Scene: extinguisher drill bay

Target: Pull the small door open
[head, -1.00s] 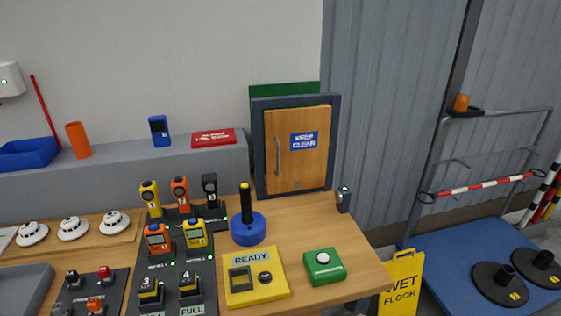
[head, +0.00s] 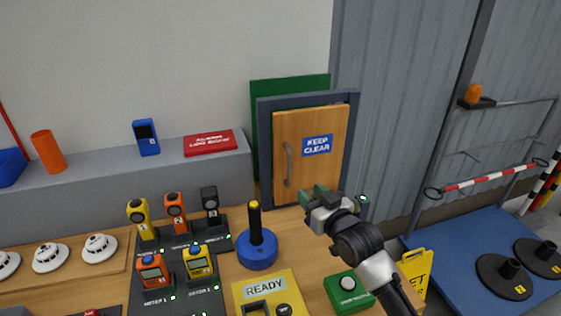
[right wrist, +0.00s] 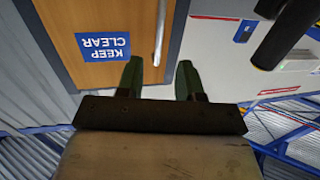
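The small wooden door (head: 318,171) stands shut in a dark blue-grey frame at the back of the bench. It has a blue KEEP CLEAR sign and a vertical metal handle (head: 288,165) on its left side. My right gripper (head: 312,193) is in front of the door's lower part, right of the handle in the head view. In the right wrist view the door (right wrist: 115,70) appears upside down. The handle (right wrist: 160,32) lies beyond the two green fingers (right wrist: 160,78), roughly in line with the gap between them. The fingers are apart and empty. My left gripper is not in view.
A blue round base with a black upright stick (head: 257,250) stands left of my right arm. A yellow READY box (head: 266,290) and a green button box (head: 347,292) are near the front. Several handheld meters stand in a dark rack (head: 215,243) to the left.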

